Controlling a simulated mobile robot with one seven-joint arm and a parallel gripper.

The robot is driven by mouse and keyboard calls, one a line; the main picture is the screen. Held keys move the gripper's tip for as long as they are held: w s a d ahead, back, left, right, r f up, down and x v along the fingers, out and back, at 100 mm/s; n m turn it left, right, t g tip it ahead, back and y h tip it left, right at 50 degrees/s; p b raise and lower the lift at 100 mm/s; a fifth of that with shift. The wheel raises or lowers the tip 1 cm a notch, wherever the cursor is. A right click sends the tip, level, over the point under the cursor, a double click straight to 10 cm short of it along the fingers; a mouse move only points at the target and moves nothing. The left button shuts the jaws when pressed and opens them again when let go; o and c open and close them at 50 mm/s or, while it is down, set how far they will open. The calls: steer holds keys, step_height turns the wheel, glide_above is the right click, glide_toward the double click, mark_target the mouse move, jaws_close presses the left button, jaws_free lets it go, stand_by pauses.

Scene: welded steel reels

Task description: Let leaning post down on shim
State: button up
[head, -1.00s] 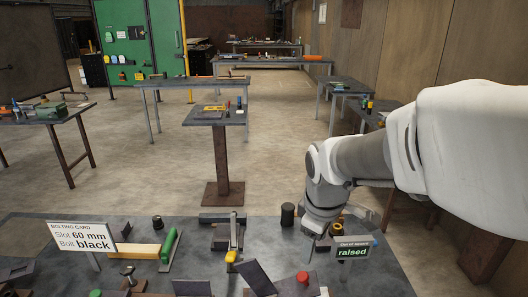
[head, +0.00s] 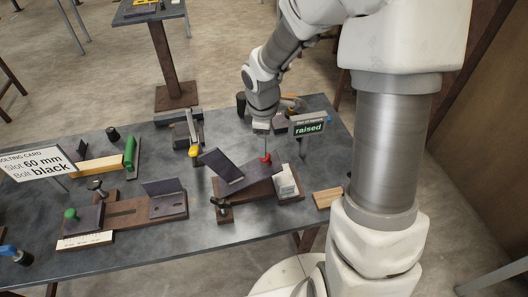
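My gripper (head: 264,140) points down just above a red knob (head: 265,157) on the right-hand fixture. Its fingers are small and seen nearly edge-on, so I cannot tell their opening or whether they touch the knob. A dark flat post (head: 221,165) leans to the left on this fixture. The fixture's brown base (head: 251,190) looks tilted, with a screw clamp (head: 222,206) at its left end. A pale marked piece (head: 287,181) is at its right end. I cannot tell which piece is the shim, or whether anything lies under the post.
A second fixture (head: 125,211) with a green knob (head: 70,214) lies left on the grey table (head: 225,238). A light wooden block (head: 327,198) lies near the right edge. A sign reading "raised" (head: 309,128) stands behind, and a bolting card (head: 38,165) far left.

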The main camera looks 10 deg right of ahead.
steer(key=f, duration=0.4)
steer(key=w+f, duration=0.1)
steer(key=f, duration=0.1)
steer(key=shift+d+f+b, duration=0.15)
steer(key=shift+f+b, duration=0.2)
jaws_close()
stand_by(1.1)
